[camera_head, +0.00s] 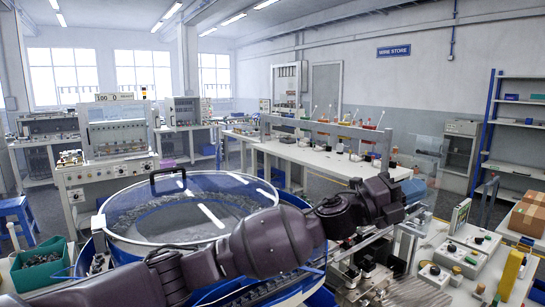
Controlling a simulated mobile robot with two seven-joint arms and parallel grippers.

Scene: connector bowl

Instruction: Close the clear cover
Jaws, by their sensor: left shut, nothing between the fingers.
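The clear cover (228,186) is a see-through round lid with a blue tint. A black arched handle (168,179) stands at its far edge. It shows over the round feeder bowl (125,252), which holds a grey mass of small parts. Whether the lid lies fully flat or is tilted is hard to tell. My left arm comes in from the bottom left and crosses in front of the bowl's near right side. My left gripper (412,209) is at its far end, right of the bowl and apart from the handle. It is shut and empty; its fingertips are hard to make out. My right gripper is out of view.
A green bin (40,264) of dark parts stands left of the bowl. Devices on a white bench (466,262) fill the lower right, with cardboard boxes (527,214) beyond. A long white workbench (300,153) stands behind. A machine cabinet (118,135) is behind the bowl at left.

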